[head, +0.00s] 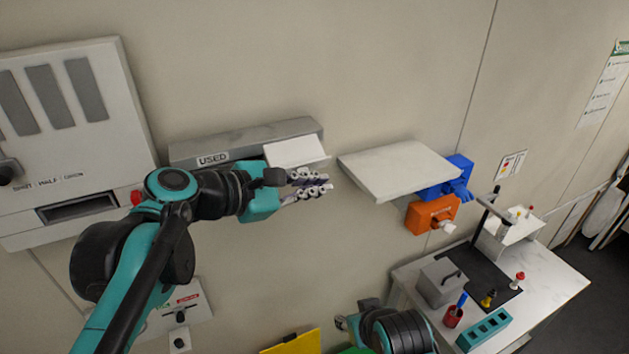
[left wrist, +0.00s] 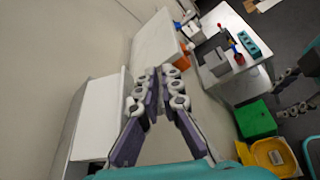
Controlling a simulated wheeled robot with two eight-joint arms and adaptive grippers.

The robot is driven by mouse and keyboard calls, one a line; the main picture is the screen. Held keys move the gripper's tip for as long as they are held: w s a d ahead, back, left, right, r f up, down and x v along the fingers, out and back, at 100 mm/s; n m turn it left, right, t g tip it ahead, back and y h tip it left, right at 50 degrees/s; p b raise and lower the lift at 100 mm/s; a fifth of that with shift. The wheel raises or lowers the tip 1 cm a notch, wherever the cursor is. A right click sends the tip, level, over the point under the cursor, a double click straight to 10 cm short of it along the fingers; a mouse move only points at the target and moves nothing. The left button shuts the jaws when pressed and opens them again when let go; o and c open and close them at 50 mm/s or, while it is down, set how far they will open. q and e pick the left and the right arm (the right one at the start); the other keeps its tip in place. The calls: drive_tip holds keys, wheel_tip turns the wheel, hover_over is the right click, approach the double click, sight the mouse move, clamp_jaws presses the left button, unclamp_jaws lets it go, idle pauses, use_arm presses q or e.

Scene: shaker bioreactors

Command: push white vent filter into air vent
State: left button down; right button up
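I cannot make out with certainty a white vent filter or an air vent. A small white part (head: 448,227) sticks out of the orange box on the wall, but I cannot tell what it is. My left gripper (head: 322,184) is beside the front of the USED bin (head: 213,158), below its white slab (head: 296,151). In the left wrist view my left gripper (left wrist: 164,72) has its fingertips together with nothing visible between them. My right gripper (left wrist: 292,108) shows at the right edge of the left wrist view; its finger gap is unclear.
A white wall shelf (head: 398,170) is right of my left gripper, with blue (head: 450,178) and orange (head: 430,214) boxes beside it. The white table (head: 550,290) at lower right holds a grey box (head: 442,282), red cup (head: 453,316) and teal rack (head: 484,331). A wall panel (head: 60,130) stands left.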

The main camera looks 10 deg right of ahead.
idle(0.3)
use_arm(q)
drive_tip(key=s, duration=0.3)
drive_tip(key=shift+d+p, duration=0.3)
idle(1.1)
